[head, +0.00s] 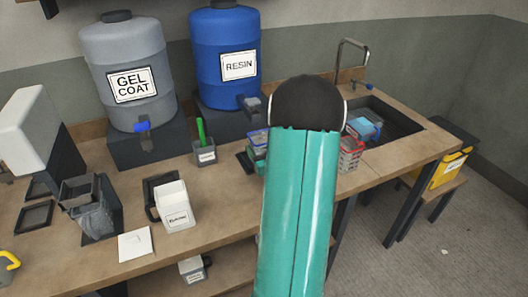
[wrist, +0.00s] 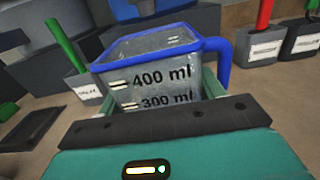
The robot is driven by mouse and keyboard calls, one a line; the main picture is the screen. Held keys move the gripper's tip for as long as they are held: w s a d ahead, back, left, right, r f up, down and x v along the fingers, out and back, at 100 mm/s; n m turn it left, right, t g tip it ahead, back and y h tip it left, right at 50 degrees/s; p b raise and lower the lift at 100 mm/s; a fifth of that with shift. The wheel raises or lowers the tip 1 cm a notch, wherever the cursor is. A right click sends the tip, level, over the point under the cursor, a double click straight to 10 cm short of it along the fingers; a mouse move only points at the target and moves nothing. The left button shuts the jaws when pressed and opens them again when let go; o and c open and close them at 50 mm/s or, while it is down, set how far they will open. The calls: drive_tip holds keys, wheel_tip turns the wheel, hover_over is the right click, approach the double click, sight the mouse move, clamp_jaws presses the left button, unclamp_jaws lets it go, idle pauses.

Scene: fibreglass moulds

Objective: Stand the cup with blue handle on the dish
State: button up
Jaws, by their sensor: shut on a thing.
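The cup with blue handle (wrist: 155,75) is a clear measuring cup with a blue rim, marked 300 ml and 400 ml. It fills the middle of the wrist view, upright or nearly so, with its handle to the right. My gripper (wrist: 154,98) is shut on it, with pale green fingers on both sides. The cup's base is hidden, so I cannot tell whether it touches anything. A dark flat square piece (wrist: 32,128) lies at the left of the wrist view; I cannot tell whether it is the dish. My arm hides the gripper in the head view.
A grey pot with a green stick (head: 205,151) stands on the bench (head: 222,190). Blue resin (head: 228,60) and grey gel coat (head: 125,75) drums stand behind.

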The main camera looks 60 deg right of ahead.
sight(257, 143)
drive_tip(key=shift+x, duration=2.2)
drive_tip(key=shift+w+f, duration=0.15)
drive_tip(key=shift+f, duration=0.9)
drive_tip(key=shift+f, duration=0.3)
drive_tip(key=o, duration=1.1)
drive_tip(key=shift+c, duration=0.2)
drive_tip(key=v, duration=1.3)
drive_tip(key=shift+s+a, duration=0.15)
drive_tip(key=shift+s, duration=0.25)
